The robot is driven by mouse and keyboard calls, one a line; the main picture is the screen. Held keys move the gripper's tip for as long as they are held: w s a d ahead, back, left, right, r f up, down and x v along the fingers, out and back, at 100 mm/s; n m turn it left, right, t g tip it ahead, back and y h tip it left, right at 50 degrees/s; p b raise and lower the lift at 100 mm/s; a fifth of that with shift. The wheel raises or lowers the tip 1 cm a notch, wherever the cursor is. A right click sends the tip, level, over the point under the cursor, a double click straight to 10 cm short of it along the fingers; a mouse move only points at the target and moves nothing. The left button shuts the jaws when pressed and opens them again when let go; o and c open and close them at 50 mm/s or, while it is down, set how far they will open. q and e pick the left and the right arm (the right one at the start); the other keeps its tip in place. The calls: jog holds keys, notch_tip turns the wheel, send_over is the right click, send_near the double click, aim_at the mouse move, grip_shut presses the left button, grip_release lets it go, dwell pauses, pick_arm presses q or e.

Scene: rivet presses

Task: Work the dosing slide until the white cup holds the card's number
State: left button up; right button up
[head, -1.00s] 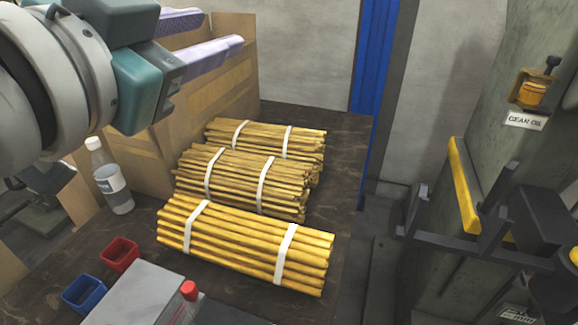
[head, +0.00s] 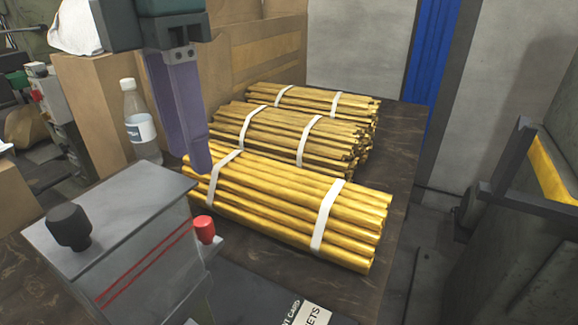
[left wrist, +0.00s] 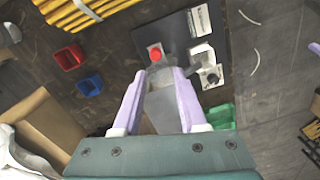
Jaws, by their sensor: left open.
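The grey dosing box (head: 130,225) stands at the lower left of the head view, with a black knob (head: 70,228) on top and red lines on its side. A red knob (head: 205,230) is at its right end; it also shows in the left wrist view (left wrist: 155,52). My left gripper (head: 196,165) points down behind the box, purple fingers apart and empty; in the left wrist view its fingertips (left wrist: 160,72) lie just short of the red knob. The card (head: 308,314) is cut off and its number is unreadable.
Strapped bundles of yellow rods (head: 285,205) lie behind the box. A clear bottle (head: 140,120) stands beside cardboard. A red bin (left wrist: 70,57), a blue bin (left wrist: 90,85) and a green bin (left wrist: 222,117) show in the left wrist view.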

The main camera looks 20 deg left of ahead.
aim_at(201, 222)
pick_arm(q)
jog(key=f, duration=0.3)
jog(key=f+b, duration=0.1)
jog(key=f, duration=0.6)
jog(key=shift+a, duration=0.35)
jog(key=shift+r, duration=0.1)
grip_shut()
dwell(0.8)
